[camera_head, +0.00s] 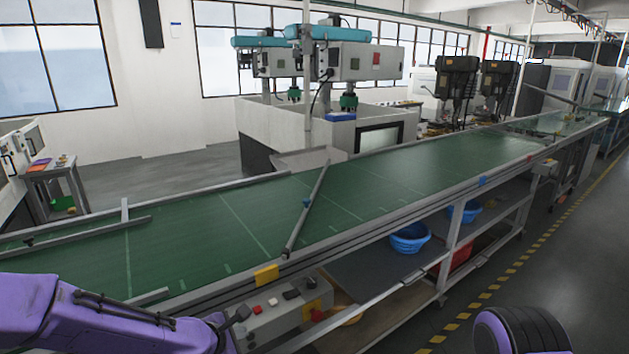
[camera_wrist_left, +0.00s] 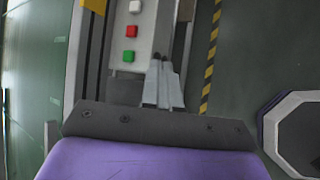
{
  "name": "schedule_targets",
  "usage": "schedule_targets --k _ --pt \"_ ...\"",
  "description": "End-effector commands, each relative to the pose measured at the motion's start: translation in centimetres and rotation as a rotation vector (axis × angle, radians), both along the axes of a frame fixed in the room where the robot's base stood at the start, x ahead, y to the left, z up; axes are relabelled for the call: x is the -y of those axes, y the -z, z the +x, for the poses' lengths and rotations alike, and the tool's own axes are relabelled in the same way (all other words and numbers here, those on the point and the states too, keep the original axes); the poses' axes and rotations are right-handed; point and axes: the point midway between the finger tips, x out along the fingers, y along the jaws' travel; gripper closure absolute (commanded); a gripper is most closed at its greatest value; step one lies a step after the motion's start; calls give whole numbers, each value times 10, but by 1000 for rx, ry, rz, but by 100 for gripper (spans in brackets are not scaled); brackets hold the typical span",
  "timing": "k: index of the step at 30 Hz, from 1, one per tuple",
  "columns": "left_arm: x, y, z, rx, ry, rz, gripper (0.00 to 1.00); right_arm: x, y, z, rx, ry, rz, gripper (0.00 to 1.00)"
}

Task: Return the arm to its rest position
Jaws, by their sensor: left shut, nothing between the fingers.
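My left arm, purple, comes in at the lower left of the head view, low beside the near side of the conveyor. Its gripper (camera_head: 238,316) is small and partly hidden there, close to a grey control box (camera_head: 285,318). In the left wrist view the left gripper's two grey fingers (camera_wrist_left: 163,82) are together with nothing between them. The box shows there too, with a white button (camera_wrist_left: 135,7), a red button (camera_wrist_left: 130,31) and a green button (camera_wrist_left: 128,56) beyond and left of the fingertips. My right gripper is not in view.
A long green conveyor (camera_head: 390,180) with metal rails crosses the head view. Blue baskets (camera_head: 410,238) sit on a shelf under it. Machines (camera_head: 345,65) stand behind. The floor aisle with a yellow-black line (camera_head: 520,262) is clear at the right.

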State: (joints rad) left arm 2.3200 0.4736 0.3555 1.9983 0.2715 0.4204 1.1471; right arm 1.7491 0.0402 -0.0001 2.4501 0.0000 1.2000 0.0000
Motion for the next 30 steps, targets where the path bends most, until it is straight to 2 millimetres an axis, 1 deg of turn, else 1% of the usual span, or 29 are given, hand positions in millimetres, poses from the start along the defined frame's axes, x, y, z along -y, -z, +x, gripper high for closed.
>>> schedule_targets --k 4,9,11,14,17,20,21,22,23,24,26,27,30 --pt "0 -3 5 50 49 87 100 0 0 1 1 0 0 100" --pt "-9 2 -1 99 115 237 100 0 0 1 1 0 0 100" --pt "-14 12 -8 108 151 316 100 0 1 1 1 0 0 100" --pt "-26 41 -30 101 230 476 100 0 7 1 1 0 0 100" --pt "-38 76 -58 70 321 626 100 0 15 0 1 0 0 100" --pt "-53 116 -94 20 433 778 100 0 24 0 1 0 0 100" --pt "-59 137 -114 -10 491 843 100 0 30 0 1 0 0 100" --pt "-65 151 -129 -33 537 892 100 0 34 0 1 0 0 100" --pt "-71 168 -148 -63 593 942 100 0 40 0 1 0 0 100" --pt "-80 190 -176 -106 671 1008 100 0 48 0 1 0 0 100" --pt "-93 220 -219 -174 793 1091 100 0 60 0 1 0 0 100" --pt "-102 237 -246 -218 869 1130 100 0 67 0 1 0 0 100" --pt "-118 267 -306 -320 1006 1163 100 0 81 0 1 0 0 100"
